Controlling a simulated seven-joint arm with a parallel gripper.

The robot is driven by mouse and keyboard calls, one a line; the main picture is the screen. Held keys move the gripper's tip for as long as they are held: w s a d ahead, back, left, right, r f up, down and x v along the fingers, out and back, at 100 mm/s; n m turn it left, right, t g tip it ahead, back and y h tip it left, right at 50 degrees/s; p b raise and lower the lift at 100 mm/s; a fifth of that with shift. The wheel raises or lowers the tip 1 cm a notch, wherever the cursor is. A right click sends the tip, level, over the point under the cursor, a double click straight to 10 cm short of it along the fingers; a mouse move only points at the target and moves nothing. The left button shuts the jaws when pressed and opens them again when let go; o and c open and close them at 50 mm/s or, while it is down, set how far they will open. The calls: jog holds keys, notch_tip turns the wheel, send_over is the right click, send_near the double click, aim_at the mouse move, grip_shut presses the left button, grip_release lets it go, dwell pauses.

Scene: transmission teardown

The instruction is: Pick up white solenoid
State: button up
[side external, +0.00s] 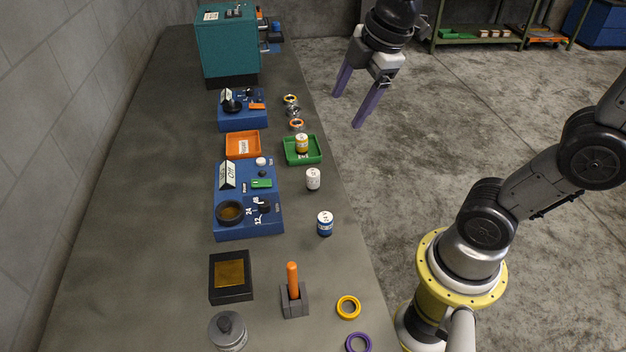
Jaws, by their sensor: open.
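A small white cylinder (313,179), which looks like the white solenoid, stands upright near the right edge of the long grey bench. It is right of a blue test box and just in front of a green tray. My gripper (358,111) has long purple fingers spread apart, with nothing between them. It hangs above the floor side, beyond the bench's right edge, up and right of the white cylinder and well apart from it.
A blue-and-white cylinder (325,223) stands nearby. The green tray (318,159) holds a yellow-and-white cylinder (302,144). An orange tray (243,145), the blue test box (247,228), an orange-handled tool in a holder (294,296) and several rings share the bench. The bench's left side is clear.

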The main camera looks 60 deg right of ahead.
jog(key=w+d+f+n+g, duration=0.2)
jog(key=w+f+n, duration=0.15)
jog(key=w, duration=0.25)
jog(key=g, duration=0.2)
send_over(313, 172)
jog(key=f, duration=1.6)
jog(key=shift+s+a+f, duration=0.1)
jog(key=shift+s+f, duration=0.1)
jog(key=shift+w+f, duration=0.15)
jog(key=shift+f, duration=2.8)
grip_shut()
